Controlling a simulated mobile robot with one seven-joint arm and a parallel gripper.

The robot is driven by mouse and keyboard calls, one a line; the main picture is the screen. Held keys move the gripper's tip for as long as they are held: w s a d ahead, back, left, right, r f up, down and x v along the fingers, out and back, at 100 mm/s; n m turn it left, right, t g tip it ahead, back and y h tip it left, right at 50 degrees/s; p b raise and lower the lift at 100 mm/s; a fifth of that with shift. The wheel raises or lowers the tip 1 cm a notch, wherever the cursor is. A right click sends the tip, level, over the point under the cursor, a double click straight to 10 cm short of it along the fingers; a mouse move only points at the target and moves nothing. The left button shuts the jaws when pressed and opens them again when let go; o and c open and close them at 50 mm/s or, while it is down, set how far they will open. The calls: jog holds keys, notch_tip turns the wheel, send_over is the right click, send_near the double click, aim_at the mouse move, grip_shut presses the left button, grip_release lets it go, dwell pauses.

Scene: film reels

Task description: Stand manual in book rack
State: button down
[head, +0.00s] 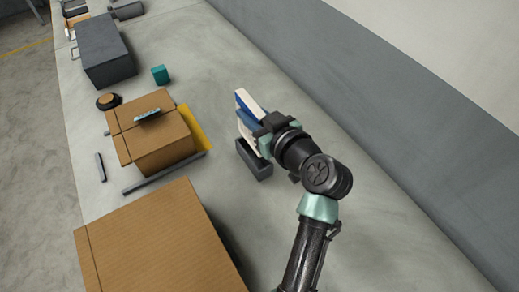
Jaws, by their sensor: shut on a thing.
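The manual (249,118), blue with white, stands upright at the dark grey book rack (256,169) on the long grey counter. White and blue layers show side by side, and I cannot tell whether they are one book or more. My gripper (263,131) is shut on the manual from the right side. The manual's lower end is at the rack, partly hidden by the rack wall and the gripper, so its seating depth is unclear.
A large cardboard box (160,245) is at the front left. A smaller box (160,140) with a teal-labelled item on top stands left of the rack, beside a yellow sheet (193,128). A teal block (160,75) and dark case (103,50) are farther back. A wall borders the right.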

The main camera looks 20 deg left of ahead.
notch_tip(320, 180, down, 4)
jog(key=shift+w+d+f, duration=0.15)
jog(key=shift+f, duration=2)
jog(key=c, duration=0.7)
grip_release()
jog(key=shift+f, duration=0.1)
